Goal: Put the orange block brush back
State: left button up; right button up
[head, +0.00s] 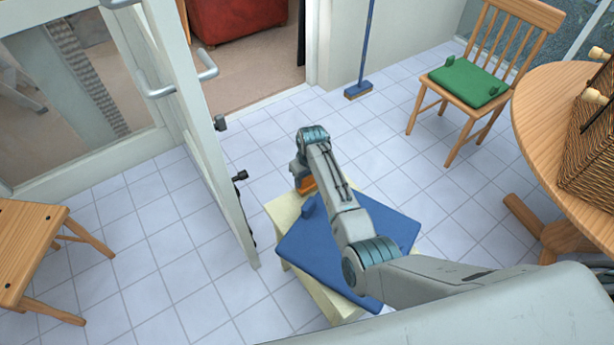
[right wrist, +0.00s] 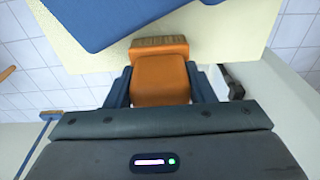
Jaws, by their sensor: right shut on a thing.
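The orange block brush (head: 306,185) is at the far left corner of a cream stool or box (head: 281,211). In the right wrist view the brush (right wrist: 160,82) has a smooth orange body and a tan bristle end that overlaps the cream top (right wrist: 215,50). My right gripper (right wrist: 160,76) is shut on its orange body, one blue finger on each side. In the head view my right gripper (head: 303,176) is mostly hidden by its own wrist. I cannot tell whether the brush touches the cream top. My left gripper is not in view.
A blue cushion (head: 380,225) covers most of the cream top. An open door (head: 190,110) stands close on the left. A round table (head: 545,105) with a wicker basket (head: 590,150) is on the right. A blue broom (head: 360,88) leans at the back. Tiled floor is clear between.

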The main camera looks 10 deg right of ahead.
jog(key=shift+f, duration=0.2)
jog(key=o, duration=1.2)
jog(key=shift+o, duration=0.2)
